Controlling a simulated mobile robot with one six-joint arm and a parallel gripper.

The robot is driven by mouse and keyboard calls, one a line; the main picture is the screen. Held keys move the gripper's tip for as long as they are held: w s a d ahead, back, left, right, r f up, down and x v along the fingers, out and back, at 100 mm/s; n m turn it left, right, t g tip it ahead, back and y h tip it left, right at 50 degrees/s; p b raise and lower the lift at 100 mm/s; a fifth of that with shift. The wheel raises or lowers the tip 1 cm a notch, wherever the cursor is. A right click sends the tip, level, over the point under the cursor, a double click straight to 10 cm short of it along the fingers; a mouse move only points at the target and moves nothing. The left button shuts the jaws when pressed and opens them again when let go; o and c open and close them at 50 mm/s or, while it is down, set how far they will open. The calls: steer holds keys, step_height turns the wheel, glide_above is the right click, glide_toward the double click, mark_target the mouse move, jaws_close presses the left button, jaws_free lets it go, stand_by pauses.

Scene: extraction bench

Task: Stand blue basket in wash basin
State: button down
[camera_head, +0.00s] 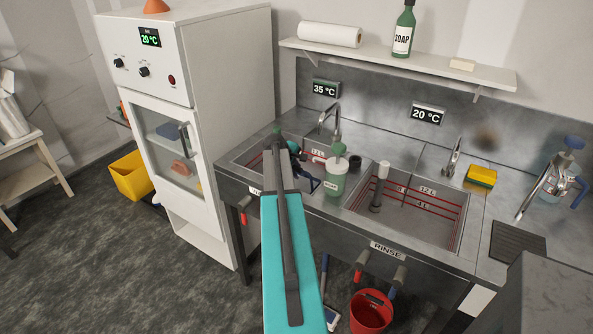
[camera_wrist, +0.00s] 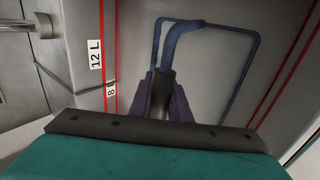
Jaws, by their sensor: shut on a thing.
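The basket's thin blue frame shows beyond the fingers in the wrist view, against the metal basin walls. In the head view, a small part of the blue basket (camera_head: 310,183) shows beside my arm, over the right side of the wash basin (camera_head: 255,151). My gripper and arm hide much of this basin. The wash basin's wall (camera_wrist: 68,75) carries red lines and a 12 L mark. I cannot tell whether the basket touches the basin floor.
A white-green bottle (camera_head: 335,175) stands on the divider right of the wash basin. The rinse basin (camera_head: 425,222) holds an upright white-handled tool (camera_head: 380,180). A tap (camera_head: 330,120) rises behind the wash basin. A red bucket (camera_head: 371,312) stands below.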

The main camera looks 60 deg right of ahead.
steer(key=shift+f+b, duration=0.6)
steer(key=shift+f, duration=0.85)
steer(key=c, duration=1.6)
jaws_free()
steer(key=shift+o, duration=0.4)
step_height(320, 180, up, 16)
steer(key=p, duration=0.8)
steer(key=shift+w+a, duration=0.1)
